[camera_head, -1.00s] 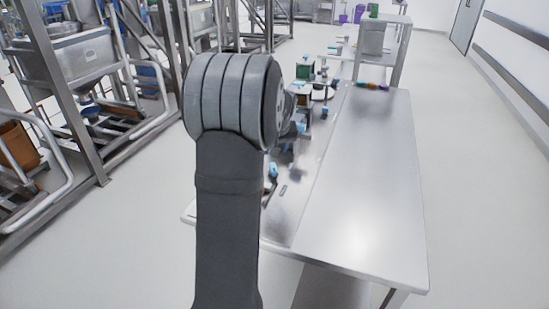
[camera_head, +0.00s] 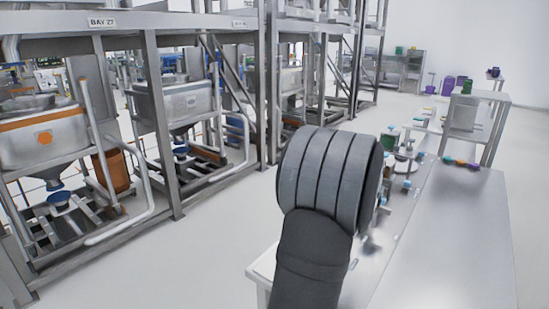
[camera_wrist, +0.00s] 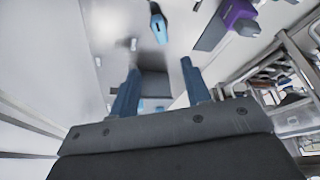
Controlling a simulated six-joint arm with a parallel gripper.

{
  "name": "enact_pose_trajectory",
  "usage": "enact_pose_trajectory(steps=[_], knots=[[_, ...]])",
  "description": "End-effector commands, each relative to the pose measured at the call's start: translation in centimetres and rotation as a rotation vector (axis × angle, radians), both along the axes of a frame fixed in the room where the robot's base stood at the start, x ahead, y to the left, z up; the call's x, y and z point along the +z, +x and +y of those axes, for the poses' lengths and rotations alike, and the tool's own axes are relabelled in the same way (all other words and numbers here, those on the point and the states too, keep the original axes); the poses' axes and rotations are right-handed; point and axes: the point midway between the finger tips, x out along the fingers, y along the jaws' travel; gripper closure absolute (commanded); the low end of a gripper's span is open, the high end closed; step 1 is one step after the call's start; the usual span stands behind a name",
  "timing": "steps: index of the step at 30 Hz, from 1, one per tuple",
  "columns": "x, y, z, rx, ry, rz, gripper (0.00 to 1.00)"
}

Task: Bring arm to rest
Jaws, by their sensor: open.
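My gripper (camera_wrist: 160,92) shows in the wrist view with its two blue-grey fingers spread apart. It is open, and I see nothing held between the fingers. In the head view my dark grey arm stands in front of the metal table (camera_head: 455,235) and hides the gripper.
Small coloured items (camera_head: 460,162) lie at the table's far end. Steel frames with hopper bins (camera_head: 180,103) stand along the left. An orange-brown bin (camera_head: 112,172) sits by one frame. The floor (camera_head: 205,235) between frames and table is clear. The table's near right part is bare.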

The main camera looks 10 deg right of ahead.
Motion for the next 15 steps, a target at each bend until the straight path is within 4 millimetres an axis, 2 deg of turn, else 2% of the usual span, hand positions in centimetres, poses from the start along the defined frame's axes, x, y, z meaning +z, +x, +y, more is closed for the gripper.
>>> enact_pose_trajectory(steps=[3,15], knots=[[-2.4,0.8,-0.2,0.001,0.003,0.003,0.56],[-9.6,3.7,-1.0,0.002,0.003,0.003,0.56]])
